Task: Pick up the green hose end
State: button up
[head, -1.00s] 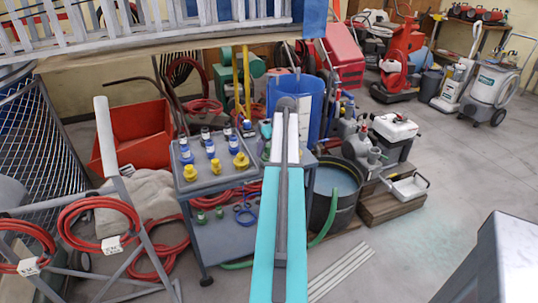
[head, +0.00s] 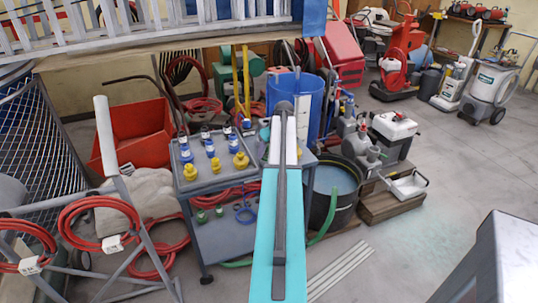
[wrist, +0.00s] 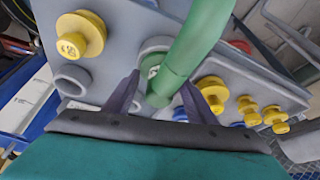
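The green hose end (wrist: 160,88) is in the middle of the wrist view, at a grey ring on the grey cart top. A thick green hose (wrist: 198,35) runs up from it. My gripper (wrist: 160,86) has one dark finger on each side of the hose end. The fingers stand apart, with a gap showing on the left; contact on the right is unclear. In the head view my arm hides the gripper and hose end. The green hose (head: 331,212) there hangs over a dark tub.
Yellow fittings (wrist: 80,36) and an empty grey ring (wrist: 74,80) flank my gripper. In the head view the grey cart (head: 190,180) holds several blue and yellow fittings. The dark tub (head: 345,212) of water stands right of it. Open floor (head: 410,250) lies at the right.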

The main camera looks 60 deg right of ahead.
jog(key=c, duration=0.6)
jog(key=shift+r, duration=0.1)
jog(key=shift+r+b, duration=0.4)
jog(key=shift+r, duration=1.05)
jog(key=shift+s+a+r, duration=0.1)
jog(key=shift+s+r, duration=0.1)
jog(key=shift+s, duration=0.05)
jog(key=s+a+b, duration=0.1)
jog(key=s+a, duration=0.2)
jog(key=s, duration=0.4)
jog(key=s+a+r+b, duration=0.1)
jog(key=s+a, duration=0.2)
jog(key=s, duration=0.4)
jog(key=shift+a+r, duration=0.25)
jog(key=shift+a, duration=0.05)
jog(key=shift+w, duration=0.1)
